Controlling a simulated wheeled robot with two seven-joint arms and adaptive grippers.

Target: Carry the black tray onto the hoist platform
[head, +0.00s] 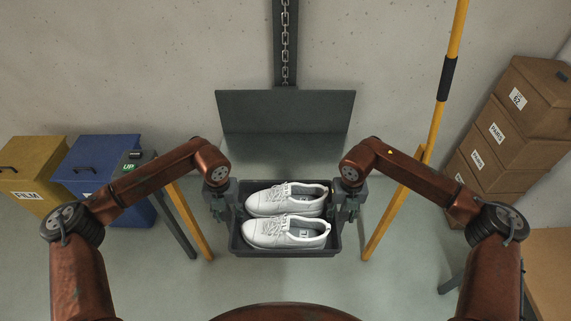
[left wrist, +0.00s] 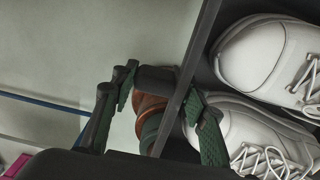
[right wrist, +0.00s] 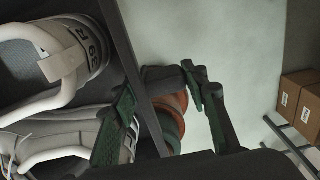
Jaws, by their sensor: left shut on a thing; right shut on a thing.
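The black tray (head: 285,253) is in the lower middle of the head view, looking about level, with a pair of white shoes (head: 283,232) side by side in it. My left gripper (head: 230,204) is shut on the tray's left wall, one finger inside and one outside, as the left wrist view (left wrist: 160,112) shows. My right gripper (head: 346,206) is shut on the right wall the same way, seen in the right wrist view (right wrist: 160,112). The dark hoist platform (head: 285,146) with its upright back plate (head: 285,108) is beyond the tray, apart from it.
A chain (head: 286,45) runs up a dark mast behind the platform. Yellow posts stand left (head: 191,222) and right (head: 385,222) of the tray. Blue (head: 100,160) and yellow (head: 35,160) bins are at left, stacked cardboard boxes (head: 525,135) at right. An UP button box (head: 132,163) is at left.

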